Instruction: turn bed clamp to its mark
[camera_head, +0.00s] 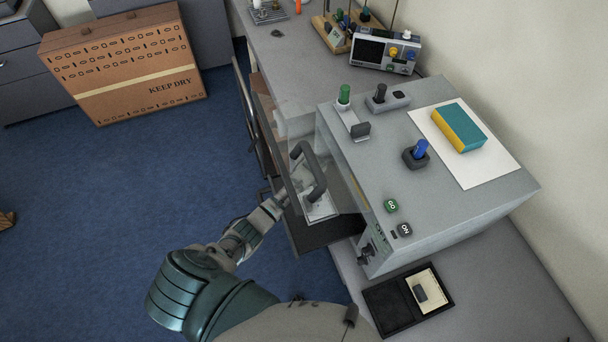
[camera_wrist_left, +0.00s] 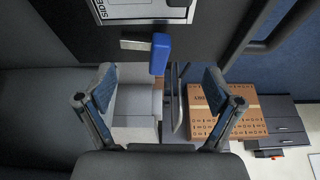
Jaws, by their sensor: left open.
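A blue-ended lever (camera_wrist_left: 160,54) with a short metal bar, which looks like the bed clamp, shows in the left wrist view. It hangs on a dark panel below a white plate marked "SIDE" (camera_wrist_left: 145,10). My left gripper (camera_wrist_left: 157,88) is open, its fingers apart on either side below the lever, with nothing between them. In the head view my left gripper (camera_head: 282,200) is at the opening of the grey machine (camera_head: 460,210), partly hidden by the clear door. No mark for the clamp can be made out. My right gripper is not in view.
The clear door with its dark handle (camera_head: 314,172) stands close to my left gripper. On the machine's top are a blue knob (camera_head: 420,148), a green-topped peg (camera_head: 344,95) and a teal-yellow block (camera_head: 460,127). A black tray (camera_head: 385,310) sits in front. A cardboard box (camera_head: 125,65) stands on the floor.

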